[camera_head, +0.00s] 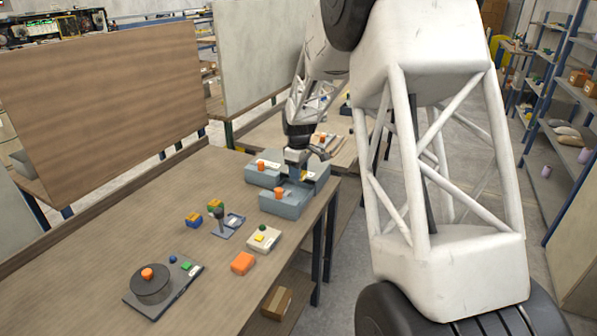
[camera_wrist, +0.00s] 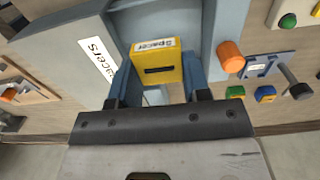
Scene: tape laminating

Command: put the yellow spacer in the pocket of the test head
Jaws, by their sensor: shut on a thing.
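The yellow spacer (camera_wrist: 155,70), labelled "Spacer", sits between the two blue fingers of my gripper (camera_wrist: 161,76) in the wrist view. My gripper is shut on it, at the blue-grey spacer tray (camera_wrist: 218,22). I cannot tell whether the spacer still touches the tray. In the head view my gripper (camera_head: 298,174) is low among the blue-grey trays, and the spacer is hidden. A blue-grey stand with a dark post (camera_head: 224,222) and a small square recess, perhaps the test head, stands left of the trays. It also shows in the wrist view (camera_wrist: 266,66).
A tray with an orange knob (camera_head: 287,205) stands close to my gripper. On the table are a cream box with a green button (camera_head: 266,242), an orange block (camera_head: 243,263), small coloured blocks (camera_head: 194,220) and a dark round device (camera_head: 152,290).

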